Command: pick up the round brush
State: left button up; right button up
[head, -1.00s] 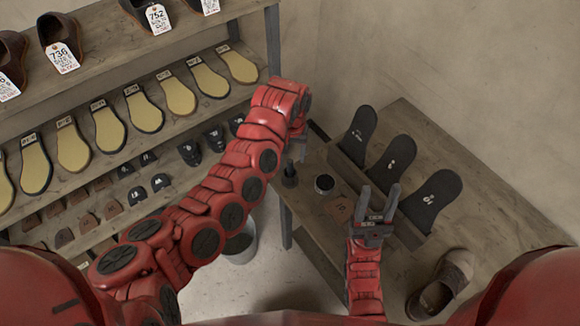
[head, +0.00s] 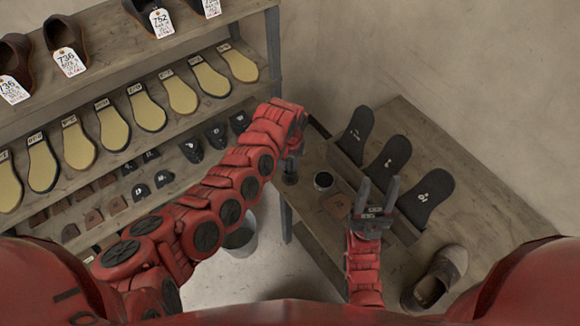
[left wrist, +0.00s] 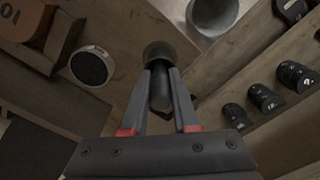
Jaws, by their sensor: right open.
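The round brush (head: 290,177) is dark, with a round base and an upright handle. It stands near the left edge of the wooden bench (head: 310,215). My left gripper (head: 295,151) is over it, pointing down. In the left wrist view the brush's round base (left wrist: 160,53) shows just beyond the fingertips, and its handle lies between the two fingers of the left gripper (left wrist: 162,72). I cannot tell whether both fingers press on the handle. My right gripper (head: 376,196) is open and empty above the bench, to the right of the brush.
A small round tin (head: 323,181) stands right of the brush; a brown leather piece (head: 337,206) lies nearby. Black soles (head: 388,160) stand in a rack behind. A shoe (head: 436,279) is at the front right. A shelf of soles (head: 147,110) is left, a bucket (head: 240,240) below.

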pick_arm(q)
grip_shut()
notch_tip(320, 180, up, 10)
jog(key=b, duration=0.4)
jog(key=shift+w+f, duration=0.1)
jog(key=shift+f, duration=0.1)
jog(key=shift+r, duration=0.2)
dwell(1.4)
